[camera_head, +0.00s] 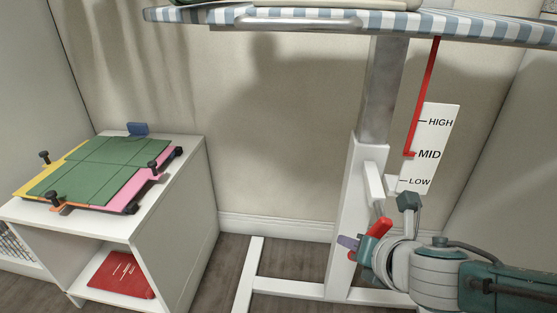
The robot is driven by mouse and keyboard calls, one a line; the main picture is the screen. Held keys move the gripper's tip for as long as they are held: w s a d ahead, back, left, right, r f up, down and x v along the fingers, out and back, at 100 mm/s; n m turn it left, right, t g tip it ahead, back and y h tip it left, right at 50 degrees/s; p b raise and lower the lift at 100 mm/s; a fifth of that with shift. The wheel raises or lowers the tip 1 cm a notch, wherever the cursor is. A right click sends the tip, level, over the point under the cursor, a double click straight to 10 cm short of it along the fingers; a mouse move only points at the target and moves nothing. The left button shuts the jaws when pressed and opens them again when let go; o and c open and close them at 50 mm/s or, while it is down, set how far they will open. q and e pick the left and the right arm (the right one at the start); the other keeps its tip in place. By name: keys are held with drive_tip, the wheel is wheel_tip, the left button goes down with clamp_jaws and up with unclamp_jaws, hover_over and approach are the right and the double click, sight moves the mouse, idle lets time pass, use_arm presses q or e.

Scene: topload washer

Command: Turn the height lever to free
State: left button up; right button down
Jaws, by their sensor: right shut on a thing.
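The height lever, with a red grip (380,227), is low on the white post of the striped board's stand. A pale housing (374,182) is on the post just above it. My right gripper (369,243) comes in from the lower right and is shut on the lever's red grip; the jaws partly hide it. A white height scale (428,148) reads HIGH, MID and LOW, and its red pointer (424,100) ends at MID. No "free" mark is readable. My left gripper is not in view.
The blue-and-white striped board (470,27) spans the top on a grey column (383,90). A white cabinet (175,200) at left carries a green mat (85,170) with black knobs, and a red book (120,275) on its shelf. Floor between cabinet and stand is clear.

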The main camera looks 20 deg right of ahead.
drive_tip(key=shift+d, duration=0.1)
idle(0.4)
drive_tip(key=c, duration=0.7)
unclamp_jaws()
drive_tip(key=shift+s, duration=0.1)
drive_tip(key=p+v, duration=0.7)
drive_tip(key=v, duration=0.2)
drive_tip(key=shift+s+r, duration=0.2)
drive_tip(key=shift+r, duration=0.1)
